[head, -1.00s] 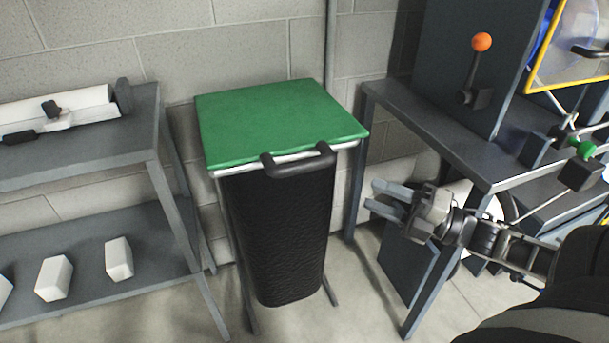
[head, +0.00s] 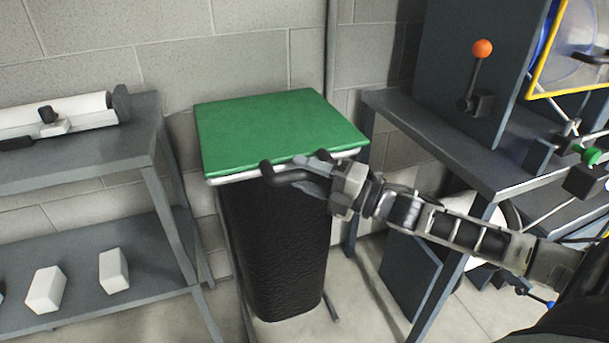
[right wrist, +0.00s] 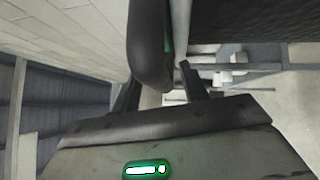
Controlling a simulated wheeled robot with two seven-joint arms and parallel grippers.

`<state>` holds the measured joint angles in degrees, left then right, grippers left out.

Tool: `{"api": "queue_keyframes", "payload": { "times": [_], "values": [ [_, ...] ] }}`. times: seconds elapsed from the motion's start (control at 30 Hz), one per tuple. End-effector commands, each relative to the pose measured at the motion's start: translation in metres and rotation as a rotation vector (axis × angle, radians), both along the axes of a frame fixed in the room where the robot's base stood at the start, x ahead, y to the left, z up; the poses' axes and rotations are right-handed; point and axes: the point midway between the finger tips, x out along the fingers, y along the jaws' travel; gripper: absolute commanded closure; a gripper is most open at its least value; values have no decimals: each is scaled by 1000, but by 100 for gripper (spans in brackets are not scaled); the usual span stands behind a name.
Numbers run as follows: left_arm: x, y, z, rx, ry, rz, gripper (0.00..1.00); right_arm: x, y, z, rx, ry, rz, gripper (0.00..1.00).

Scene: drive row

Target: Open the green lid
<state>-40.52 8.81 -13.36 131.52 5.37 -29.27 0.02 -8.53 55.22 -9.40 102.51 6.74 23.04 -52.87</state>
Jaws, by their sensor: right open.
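The green lid (head: 275,128) lies flat and shut on top of a black bin (head: 275,250) in the head view. A dark bar handle (head: 275,173) sticks out at the lid's front edge. My right gripper (head: 312,172) is open at the right part of this handle and hides some of it. In the right wrist view, the handle (right wrist: 150,45) reaches in between the two open fingers (right wrist: 160,85). I cannot tell whether the fingers touch it. My left gripper is not in view.
A grey shelf (head: 75,150) with white blocks (head: 45,290) on its lower board stands left of the bin. A grey bench (head: 430,135) with an orange-knobbed lever (head: 475,75) stands close on the right. A block wall is behind.

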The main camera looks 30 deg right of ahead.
Motion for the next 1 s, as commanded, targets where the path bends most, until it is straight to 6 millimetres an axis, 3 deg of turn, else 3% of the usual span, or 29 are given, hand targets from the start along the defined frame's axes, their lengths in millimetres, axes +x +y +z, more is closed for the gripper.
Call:
{"api": "queue_keyframes", "payload": {
  "times": [0.37,0.53,0.57,0.77,1.0],
  "values": [
    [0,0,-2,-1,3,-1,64,5,3,1,1,1,0,56],
    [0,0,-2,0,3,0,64,5,3,1,1,1,0,98],
    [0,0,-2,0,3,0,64,5,3,1,1,1,0,100],
    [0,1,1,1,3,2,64,4,3,4,1,4,1,100],
    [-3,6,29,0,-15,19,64,5,3,28,12,51,1,100]
  ]
}}
